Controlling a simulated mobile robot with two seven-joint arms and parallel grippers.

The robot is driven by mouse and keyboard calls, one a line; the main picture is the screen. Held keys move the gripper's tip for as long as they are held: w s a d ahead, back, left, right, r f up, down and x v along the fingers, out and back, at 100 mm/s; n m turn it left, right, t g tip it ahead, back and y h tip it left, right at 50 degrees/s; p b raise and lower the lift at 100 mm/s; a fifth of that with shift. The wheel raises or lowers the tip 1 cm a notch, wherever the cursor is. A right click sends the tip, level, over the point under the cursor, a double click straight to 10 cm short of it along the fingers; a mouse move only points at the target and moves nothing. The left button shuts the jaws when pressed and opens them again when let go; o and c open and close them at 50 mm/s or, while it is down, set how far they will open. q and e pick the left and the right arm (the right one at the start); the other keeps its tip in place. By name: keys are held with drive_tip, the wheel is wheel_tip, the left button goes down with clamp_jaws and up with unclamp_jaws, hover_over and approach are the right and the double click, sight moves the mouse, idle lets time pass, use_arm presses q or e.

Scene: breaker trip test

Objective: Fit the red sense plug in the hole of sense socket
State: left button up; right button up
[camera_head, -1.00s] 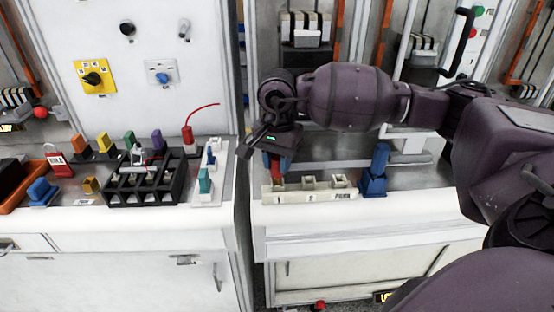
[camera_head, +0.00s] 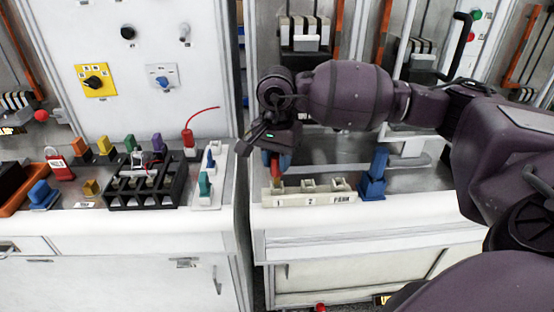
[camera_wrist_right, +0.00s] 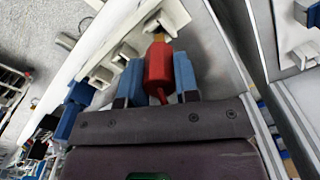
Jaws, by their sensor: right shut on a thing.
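The red sense plug (camera_head: 275,170) is held upright between the blue fingertips of my right gripper (camera_head: 277,160). It also shows in the right wrist view (camera_wrist_right: 158,72), with its yellowish tip pointing away from the gripper. The white socket rail (camera_head: 296,200) lies below, marked 1, 2 and PARK. The plug tip is at the position marked 1, at the rail's left end. I cannot tell whether the tip is in a hole or just above it. The sockets at 2 (camera_head: 309,185) and PARK (camera_head: 339,184) look empty. My left gripper is out of view.
A blue block-like part (camera_head: 374,175) stands just right of the rail. On the left cabinet are a black slotted holder (camera_head: 147,198), a red piece with a red wire (camera_head: 189,140) and several coloured blocks. A gap separates the two cabinets. The rail's front counter edge is clear.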

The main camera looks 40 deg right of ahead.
idle(0.5)
drive_tip(key=shift+b, duration=0.3)
idle(0.4)
idle(0.6)
idle(0.4)
drive_tip(key=shift+f, duration=0.15)
drive_tip(key=shift+f+b, duration=0.2)
drive_tip(key=shift+b, duration=0.15)
drive_tip(key=shift+f, duration=0.15)
drive_tip(key=shift+f, duration=0.25)
